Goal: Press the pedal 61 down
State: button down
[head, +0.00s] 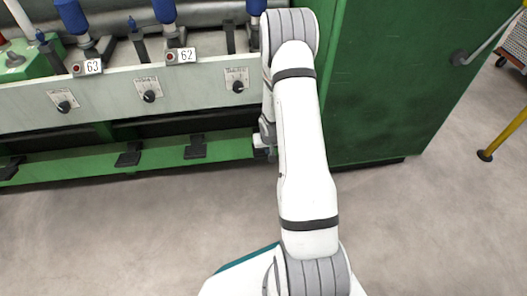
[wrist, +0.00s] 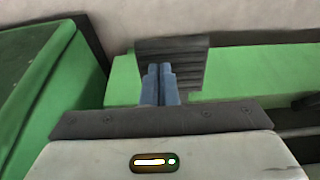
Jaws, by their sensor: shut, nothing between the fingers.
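A dark ribbed pedal (wrist: 190,60) on the green rail (wrist: 240,72) shows in the wrist view, close to the green cabinet; its number is not visible. My gripper (wrist: 160,68) is shut and empty, its blue-grey fingertips in front of the pedal's ribbed face. I cannot tell whether they touch it. In the head view my arm covers the spot at the rail's right end, and no label 61 shows. The labels 62 (head: 186,57) and 63 (head: 93,67) are readable, and other pedals show at the rail (head: 65,165), one below 62 (head: 195,147) and one farther left (head: 128,155).
The green cabinet (head: 385,85) stands right of my arm and to the left in the wrist view (wrist: 45,85). A pale panel with black knobs (head: 150,96) runs above the rail. Concrete floor (head: 130,235) is clear in front. A yellow post (head: 503,135) stands far right.

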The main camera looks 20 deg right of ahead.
jog(key=s+a+r+b, duration=0.2)
jog(key=s+r+b, duration=0.1)
jog(key=s, duration=0.3)
jog(key=shift+s, duration=0.15)
jog(key=shift+d, duration=0.1)
dwell(0.7)
